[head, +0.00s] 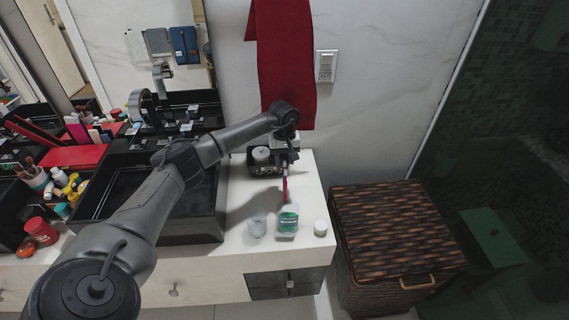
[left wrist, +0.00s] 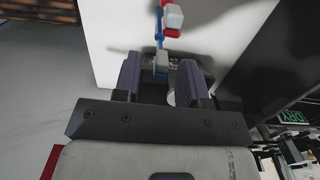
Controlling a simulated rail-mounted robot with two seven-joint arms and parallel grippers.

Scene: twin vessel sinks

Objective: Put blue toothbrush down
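My left gripper (head: 285,148) reaches over the right end of the white counter, by the wall under the red towel. In the left wrist view its two dark fingers (left wrist: 160,78) stand apart, with the pale counter beyond them. A thin blue piece (left wrist: 159,40), probably the blue toothbrush, lies past the fingertips. Its near end shows between the fingers, with gaps on both sides. Red and white parts show by its far end. In the head view a narrow red item (head: 285,188) shows just below the gripper; the blue toothbrush cannot be made out there. My right gripper is out of view.
A black tray (head: 262,166) sits by the wall. The black sink (head: 215,205) is left, a wicker basket (head: 395,240) right.

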